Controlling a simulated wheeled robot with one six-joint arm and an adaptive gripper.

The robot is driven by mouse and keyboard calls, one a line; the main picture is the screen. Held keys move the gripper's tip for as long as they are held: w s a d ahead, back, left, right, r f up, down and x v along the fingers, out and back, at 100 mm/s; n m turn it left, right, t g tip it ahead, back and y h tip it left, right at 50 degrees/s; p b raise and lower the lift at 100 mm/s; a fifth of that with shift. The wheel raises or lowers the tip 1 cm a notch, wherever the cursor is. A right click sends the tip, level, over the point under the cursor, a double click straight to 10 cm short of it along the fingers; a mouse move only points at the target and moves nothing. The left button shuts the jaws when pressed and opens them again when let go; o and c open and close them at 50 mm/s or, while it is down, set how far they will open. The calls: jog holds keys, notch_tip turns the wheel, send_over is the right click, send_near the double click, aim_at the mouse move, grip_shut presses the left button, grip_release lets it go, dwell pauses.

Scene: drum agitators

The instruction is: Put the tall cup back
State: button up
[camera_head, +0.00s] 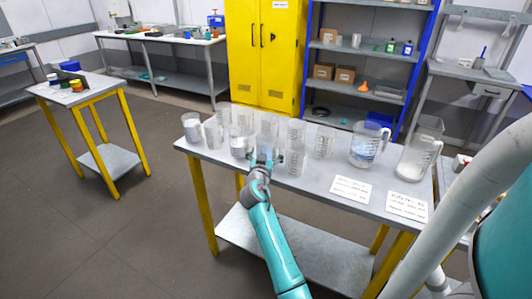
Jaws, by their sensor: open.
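Several clear measuring cups stand in a cluster on the left half of the grey table (225,158). One taller-looking clear cup (268,128) stands directly beyond my gripper. Which cup is the tall one in the task is not certain from here. My gripper (266,157) is open, with one finger to each side of that cup's lower part. I cannot tell whether the fingers touch it. The cup's base is hidden behind the gripper. A clear cup (295,162) stands close to the right finger, and a cup with white contents (239,147) stands close to the left.
Cups with white contents (191,127) stand at the table's left end. Two larger jugs, one with bluish contents (367,146) and one with white (415,160), stand on the right. Two paper labels (350,190) lie at the front right. Bare tabletop shows along the front edge.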

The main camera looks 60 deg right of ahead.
jog(key=v, duration=1.2)
jog(key=s+a+f+n+t+y, duration=0.25)
jog(key=s+a+f, duration=0.2)
jog(key=a, duration=0.35)
jog(key=s+a+f+n+t+y, duration=0.2)
jog(key=s+a+f+n+y, duration=0.15)
jog(key=a+f, duration=0.35)
jog(key=s+a+f+n+t+y, duration=0.2)
jog(key=s+a+f+n+y, duration=0.15)
jog(key=a, duration=0.65)
jog(key=s+a+r+n+y, duration=0.1)
jog(key=s+a+r+y, duration=0.1)
jog(key=s+a, duration=0.2)
jog(key=s+a+r+n+t+y, duration=0.1)
jog(key=s+a, duration=0.4)
jog(key=s, duration=0.6)
jog(key=s+a+r+n+y, duration=0.2)
jog(key=s+a+r+y, duration=0.2)
jog(key=s, duration=0.4)
jog(key=shift+s+a+r, duration=0.15)
jog(key=shift+a+r, duration=0.45)
jog(key=shift+r, duration=0.15)
